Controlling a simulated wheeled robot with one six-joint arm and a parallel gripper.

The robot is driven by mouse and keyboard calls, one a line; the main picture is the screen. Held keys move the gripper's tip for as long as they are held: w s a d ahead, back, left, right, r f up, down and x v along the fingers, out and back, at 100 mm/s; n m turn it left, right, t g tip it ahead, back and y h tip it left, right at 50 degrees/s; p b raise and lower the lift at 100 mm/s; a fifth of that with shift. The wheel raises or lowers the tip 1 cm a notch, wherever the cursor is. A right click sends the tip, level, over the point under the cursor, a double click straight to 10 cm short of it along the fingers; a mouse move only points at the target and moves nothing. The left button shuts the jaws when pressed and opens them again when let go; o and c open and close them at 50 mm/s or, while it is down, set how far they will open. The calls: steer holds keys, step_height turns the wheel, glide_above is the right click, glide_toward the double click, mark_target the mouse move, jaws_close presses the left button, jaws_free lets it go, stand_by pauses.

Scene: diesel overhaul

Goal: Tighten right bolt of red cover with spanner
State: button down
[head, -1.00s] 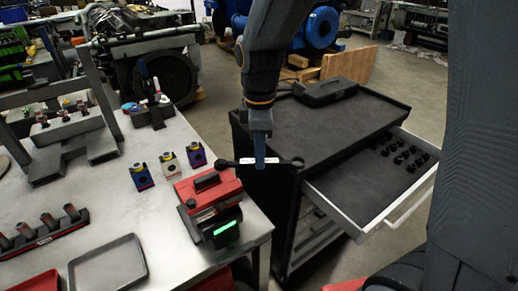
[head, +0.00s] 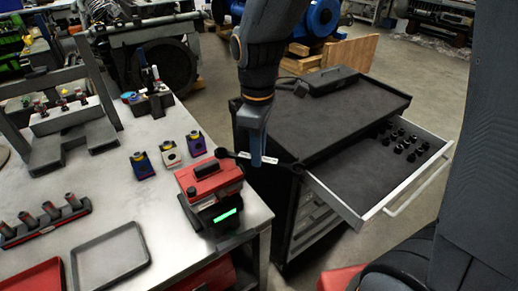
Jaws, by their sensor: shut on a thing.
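My gripper (head: 257,160) is shut on the middle of a dark spanner (head: 283,164) with a white label. The spanner lies roughly level across the gripper, above the gap between the bench and the tool cabinet. Its left end is at the upper right edge of the red cover (head: 209,177) in the picture; I cannot tell whether it touches. The red cover tops a dark box with a lit green display (head: 225,215) at the bench's right edge. The right bolt of the cover cannot be made out.
A black tool cabinet (head: 340,110) with an open drawer (head: 350,205) holding several dark sockets stands to the right. On the bench (head: 120,195) are small coloured blocks (head: 170,153), an empty grey tray (head: 108,256), a rack of cylinders (head: 45,222) and a grey fixture (head: 70,125).

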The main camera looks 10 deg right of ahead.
steer(key=shift+r, duration=0.9)
steer(key=w+n, duration=0.1)
steer(key=w+d+n, duration=0.1)
steer(key=w+n, duration=0.1)
steer(key=shift+n, duration=0.3)
steer(key=w+n, duration=0.2)
steer(key=n, duration=0.1)
steer(key=shift+w, duration=0.4)
steer(key=shift+a, duration=0.1)
